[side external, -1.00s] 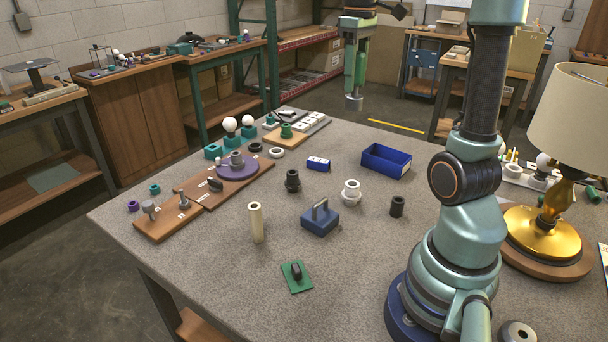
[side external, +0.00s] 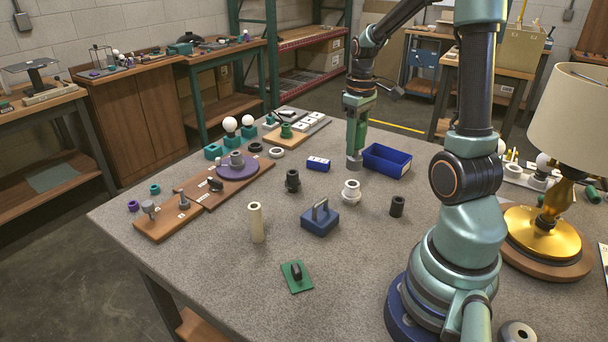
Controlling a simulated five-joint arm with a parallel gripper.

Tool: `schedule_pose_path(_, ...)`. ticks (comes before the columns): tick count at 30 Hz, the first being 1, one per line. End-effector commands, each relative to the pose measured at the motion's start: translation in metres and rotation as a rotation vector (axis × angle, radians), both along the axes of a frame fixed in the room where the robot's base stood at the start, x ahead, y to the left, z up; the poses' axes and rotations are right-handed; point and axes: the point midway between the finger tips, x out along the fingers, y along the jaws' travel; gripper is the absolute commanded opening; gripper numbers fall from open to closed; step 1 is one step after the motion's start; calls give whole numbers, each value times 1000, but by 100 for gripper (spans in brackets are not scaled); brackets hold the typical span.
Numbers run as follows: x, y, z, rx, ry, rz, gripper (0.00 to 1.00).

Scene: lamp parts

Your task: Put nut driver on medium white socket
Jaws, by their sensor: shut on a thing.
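My gripper (side external: 356,148) points straight down near the left end of the blue tray. It is shut on a short grey cylindrical piece (side external: 354,163), which appears to be the nut driver; the fingers hide its upper part. The medium white socket (side external: 351,192), a white stepped round piece with a hole in its top, stands upright on the table. In the picture it is just below the held piece, with a small gap between them. I cannot tell exactly how high the held piece is above the table.
The blue tray (side external: 366,168) is right beside my gripper. A small blue box (side external: 318,164), dark sockets (side external: 292,181) (side external: 397,207), a blue handled block (side external: 320,219) and a cream tube (side external: 256,223) stand around the white socket.

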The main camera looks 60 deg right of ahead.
Motion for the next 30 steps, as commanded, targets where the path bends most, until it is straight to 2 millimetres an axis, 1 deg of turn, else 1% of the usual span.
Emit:
schedule_pose_path(6,-1,1,-30,4,3,0,0)
schedule_pose_path(9,-1,1,-40,3,4,0,0)
schedule_pose_path(19,0,0,-42,0,0,0,0)
schedule_pose_path(27,-1,0,-50,1,2,0,0)
schedule_pose_path(28,-1,0,-50,1,2,0,48)
schedule_pose_path(29,0,0,-50,1,2,0,59)
schedule_pose_path(30,0,0,-50,1,1,0,74)
